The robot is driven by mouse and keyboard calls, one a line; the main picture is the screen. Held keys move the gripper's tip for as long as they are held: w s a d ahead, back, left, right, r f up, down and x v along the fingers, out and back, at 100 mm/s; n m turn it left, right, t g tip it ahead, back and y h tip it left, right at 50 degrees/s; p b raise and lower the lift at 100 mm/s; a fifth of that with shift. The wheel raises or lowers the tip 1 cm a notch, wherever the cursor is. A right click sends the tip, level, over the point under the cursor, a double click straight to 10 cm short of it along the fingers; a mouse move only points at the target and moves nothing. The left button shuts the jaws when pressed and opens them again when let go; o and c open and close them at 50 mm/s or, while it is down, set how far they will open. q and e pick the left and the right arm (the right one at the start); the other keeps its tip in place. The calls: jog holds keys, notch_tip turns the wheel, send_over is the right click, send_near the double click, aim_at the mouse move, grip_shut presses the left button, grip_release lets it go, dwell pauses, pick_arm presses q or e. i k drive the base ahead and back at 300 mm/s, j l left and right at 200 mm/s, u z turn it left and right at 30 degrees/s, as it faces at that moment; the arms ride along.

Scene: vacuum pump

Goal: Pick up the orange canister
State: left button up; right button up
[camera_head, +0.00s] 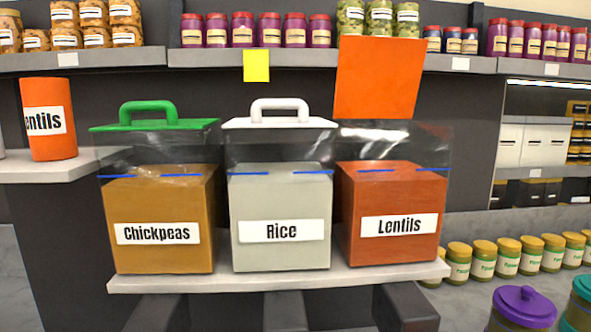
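An orange canister (62,145) with a white label ending in "entils" stands upright on a pale side shelf (80,170) at the left. A larger orange-red Lentils bin (390,250) stands at the right end of the middle shelf. A flat orange panel (378,77) stands raised above this bin, apparently its open lid. Neither of my grippers is in view, so their state does not show.
A Chickpeas bin (158,260) with a green lid (155,125) and a Rice bin (282,258) with a white lid (280,122) stand beside the Lentils bin on the middle shelf (280,279). A purple-lidded container (525,305) stands at lower right.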

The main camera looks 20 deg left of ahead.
aim_at(48, 112)
jog(key=u, duration=1.7)
jog(key=j, duration=0.1)
jog(key=k+z, duration=0.05)
